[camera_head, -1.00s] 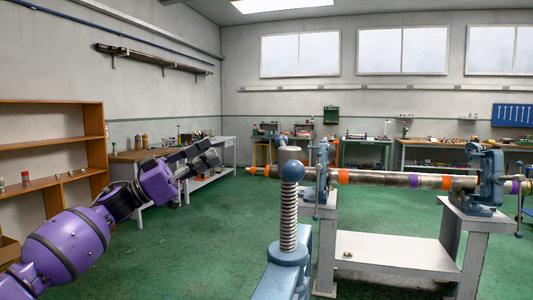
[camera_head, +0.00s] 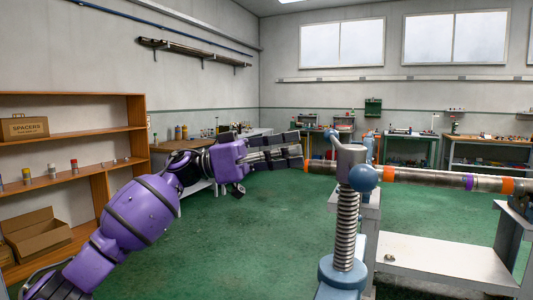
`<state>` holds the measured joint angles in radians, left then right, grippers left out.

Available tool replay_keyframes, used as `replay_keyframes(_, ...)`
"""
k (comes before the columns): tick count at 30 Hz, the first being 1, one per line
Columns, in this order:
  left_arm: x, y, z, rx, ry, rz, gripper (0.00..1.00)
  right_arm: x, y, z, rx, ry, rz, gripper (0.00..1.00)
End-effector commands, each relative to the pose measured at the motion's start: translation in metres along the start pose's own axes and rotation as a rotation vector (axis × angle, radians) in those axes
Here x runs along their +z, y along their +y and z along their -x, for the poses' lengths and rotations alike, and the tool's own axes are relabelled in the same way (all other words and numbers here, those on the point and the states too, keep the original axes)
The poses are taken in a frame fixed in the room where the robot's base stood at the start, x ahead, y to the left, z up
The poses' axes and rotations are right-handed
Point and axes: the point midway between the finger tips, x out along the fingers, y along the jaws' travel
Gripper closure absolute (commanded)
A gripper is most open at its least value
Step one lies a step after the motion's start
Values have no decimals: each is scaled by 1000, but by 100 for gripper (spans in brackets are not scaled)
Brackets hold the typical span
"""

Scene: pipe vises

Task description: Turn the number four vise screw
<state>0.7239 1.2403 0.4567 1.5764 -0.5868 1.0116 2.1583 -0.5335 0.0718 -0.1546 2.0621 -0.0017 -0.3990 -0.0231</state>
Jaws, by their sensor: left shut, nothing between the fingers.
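A threaded vise screw (camera_head: 346,230) stands upright in the near right of the head view. A blue ball (camera_head: 362,178) and a grey head (camera_head: 350,155) sit at its top, and a blue base (camera_head: 343,277) is below. I see no number on it. My left gripper (camera_head: 293,150) reaches in from the left with its fingers shut and empty. Its tips point right, a short way left of the screw head in the picture; the depth gap is unclear. A pipe (camera_head: 440,180) with orange and purple bands runs behind the screw head. My right gripper is not in view.
A white bench (camera_head: 450,258) stands at the right, with part of a blue vise (camera_head: 522,195) at the edge. A wooden shelf (camera_head: 72,174) with a spacers box (camera_head: 24,128) is at the left. Green floor (camera_head: 265,240) is open in the middle.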

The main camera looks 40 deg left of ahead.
Motion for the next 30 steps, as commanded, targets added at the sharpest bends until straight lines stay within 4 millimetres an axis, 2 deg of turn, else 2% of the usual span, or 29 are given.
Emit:
replay_keyframes(3,-2,1,-24,3,3,-3,100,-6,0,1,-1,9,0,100)
replay_keyframes(9,-2,0,-49,1,3,-1,100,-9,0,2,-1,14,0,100)
replay_keyframes(14,-1,0,-56,-1,1,0,100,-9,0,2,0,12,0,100)
replay_keyframes(24,0,-1,-57,-1,0,1,100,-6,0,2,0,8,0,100)
replay_keyframes(30,-1,-3,-63,23,-7,11,100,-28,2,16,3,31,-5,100)
